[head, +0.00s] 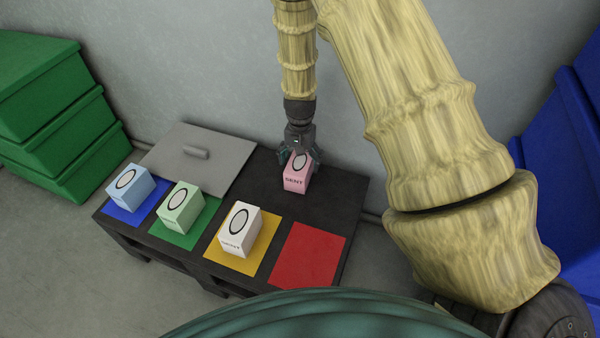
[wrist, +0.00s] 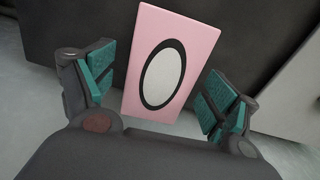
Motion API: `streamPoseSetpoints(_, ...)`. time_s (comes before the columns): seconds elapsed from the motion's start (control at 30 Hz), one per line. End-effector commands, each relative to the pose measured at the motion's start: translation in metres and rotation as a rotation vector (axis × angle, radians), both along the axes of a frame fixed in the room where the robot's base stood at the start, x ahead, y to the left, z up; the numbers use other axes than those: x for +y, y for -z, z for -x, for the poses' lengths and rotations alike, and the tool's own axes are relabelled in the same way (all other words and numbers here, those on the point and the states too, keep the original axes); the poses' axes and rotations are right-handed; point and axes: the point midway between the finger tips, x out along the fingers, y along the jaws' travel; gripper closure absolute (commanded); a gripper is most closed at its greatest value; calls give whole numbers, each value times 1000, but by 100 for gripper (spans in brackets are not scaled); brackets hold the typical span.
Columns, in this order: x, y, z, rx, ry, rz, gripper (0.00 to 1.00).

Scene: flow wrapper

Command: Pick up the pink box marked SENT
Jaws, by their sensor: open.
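The pink box (head: 297,181) marked SENT stands upright near the back right of the black table. Its top, with a white oval in a black ring, fills the middle of the wrist view (wrist: 190,30). My gripper (head: 301,160) points down over the box, with its fingers at the box's upper part. In the wrist view my open gripper (wrist: 158,95) has one finger on each side of the box, with a visible gap to each finger. The box's lower part is hidden in the wrist view.
On the black table (head: 262,192), a blue box (head: 138,189) sits on a blue square, a green box (head: 181,208) on a green square and a white box (head: 239,231) on a yellow square. The red square (head: 307,257) is empty. A grey lid-like panel (head: 190,165) lies at back left.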

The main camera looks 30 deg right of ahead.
Motion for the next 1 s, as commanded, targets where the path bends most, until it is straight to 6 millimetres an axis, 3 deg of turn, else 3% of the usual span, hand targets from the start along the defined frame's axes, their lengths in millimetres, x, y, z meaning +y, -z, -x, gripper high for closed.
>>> streamPoseSetpoints(0.17,0,9,0,0,0,0,12)
streamPoseSetpoints(0.53,1,51,0,0,0,0,12)
streamPoseSetpoints(0.83,1,53,0,-1,0,1,12)
streamPoseSetpoints(1.0,1,53,0,-1,0,1,43)
